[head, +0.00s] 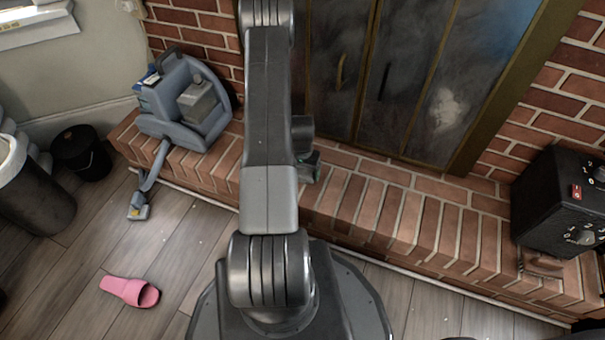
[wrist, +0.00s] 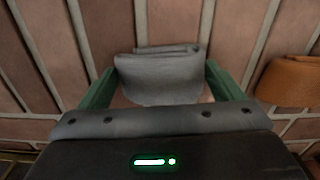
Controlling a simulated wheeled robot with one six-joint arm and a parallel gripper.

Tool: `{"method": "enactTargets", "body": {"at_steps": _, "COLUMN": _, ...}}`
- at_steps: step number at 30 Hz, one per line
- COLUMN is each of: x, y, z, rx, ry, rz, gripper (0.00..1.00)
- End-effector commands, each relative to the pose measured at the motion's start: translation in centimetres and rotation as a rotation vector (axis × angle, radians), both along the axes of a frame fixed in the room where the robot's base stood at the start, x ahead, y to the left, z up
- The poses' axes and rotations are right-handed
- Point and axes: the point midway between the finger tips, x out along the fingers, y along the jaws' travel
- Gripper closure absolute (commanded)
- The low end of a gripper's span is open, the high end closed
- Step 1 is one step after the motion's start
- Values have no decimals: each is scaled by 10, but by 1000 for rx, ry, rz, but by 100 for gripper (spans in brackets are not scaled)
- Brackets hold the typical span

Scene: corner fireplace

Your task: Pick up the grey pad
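The grey pad (wrist: 160,78) looks like a folded grey cloth on the brick hearth in the wrist view. My gripper (wrist: 161,68) has its two green fingers spread, one on each side of the pad. A narrow gap seems to show between the pad and each finger, so the pad is between them but not clearly gripped. The pad's near edge is close to the gripper's palm. In the head view my arm hides the pad, and only a bit of green at my gripper (head: 309,165) shows beside the arm.
The brick hearth (head: 425,222) runs before the dark fireplace doors (head: 385,75). An orange-brown object (wrist: 290,78) lies right of the pad. A blue-grey cleaning machine (head: 188,105) stands left, a black box (head: 562,200) right. A pink slipper (head: 130,291) lies on the floor.

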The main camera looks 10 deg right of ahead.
Motion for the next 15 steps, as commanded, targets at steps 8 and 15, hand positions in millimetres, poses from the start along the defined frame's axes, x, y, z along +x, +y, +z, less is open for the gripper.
{"method": "enactTargets", "body": {"at_steps": 8, "x": 0, "y": 0, "z": 1, "rx": 0, "ry": 0, "rz": 0, "gripper": 36}}
{"method": "enactTargets", "body": {"at_steps": 15, "x": 1, "y": 0, "z": 35, "rx": -1, "ry": -3, "rz": 0, "gripper": 36}}
